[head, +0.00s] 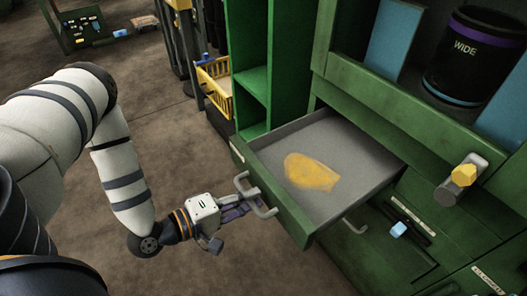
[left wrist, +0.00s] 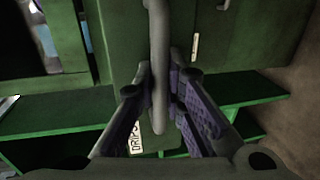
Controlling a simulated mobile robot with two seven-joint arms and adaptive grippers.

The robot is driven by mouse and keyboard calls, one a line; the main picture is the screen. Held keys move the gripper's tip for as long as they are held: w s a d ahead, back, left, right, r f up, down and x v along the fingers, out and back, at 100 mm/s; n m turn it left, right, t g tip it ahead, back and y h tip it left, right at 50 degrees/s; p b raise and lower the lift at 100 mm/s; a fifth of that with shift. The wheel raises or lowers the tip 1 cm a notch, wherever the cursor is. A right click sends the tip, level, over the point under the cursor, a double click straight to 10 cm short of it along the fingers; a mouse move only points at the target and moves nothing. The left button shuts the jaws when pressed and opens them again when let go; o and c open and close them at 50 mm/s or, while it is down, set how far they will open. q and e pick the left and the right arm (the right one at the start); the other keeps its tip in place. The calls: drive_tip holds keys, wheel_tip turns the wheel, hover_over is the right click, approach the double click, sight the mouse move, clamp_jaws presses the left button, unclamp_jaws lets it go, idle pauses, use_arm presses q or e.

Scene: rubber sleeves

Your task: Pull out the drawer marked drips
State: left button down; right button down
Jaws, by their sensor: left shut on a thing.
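The drawer (head: 340,130) stands pulled out from the green cabinet, with a grey inside and a flat yellow patch (head: 312,172) on its floor. Its grey bar handle (head: 262,210) is on the green front. My left gripper (head: 243,203) is shut on this handle. In the left wrist view the handle (left wrist: 159,60) runs upright between the purple finger pads of my left gripper (left wrist: 160,90). A white label reading DRIPS (left wrist: 136,137) shows behind the left finger, partly covered. My right gripper is in neither view.
A black bin marked WIDE (head: 470,60) sits on the shelf above. A yellow basket (head: 215,82) stands at the back. Brown floor left of the drawer is open.

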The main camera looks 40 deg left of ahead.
use_arm(q)
drive_tip(key=shift+s+a, duration=0.1)
drive_tip(key=shift+s, duration=0.25)
drive_tip(key=c, duration=1.7)
unclamp_jaws()
drive_tip(key=shift+o, duration=0.2)
drive_tip(key=v, duration=1.2)
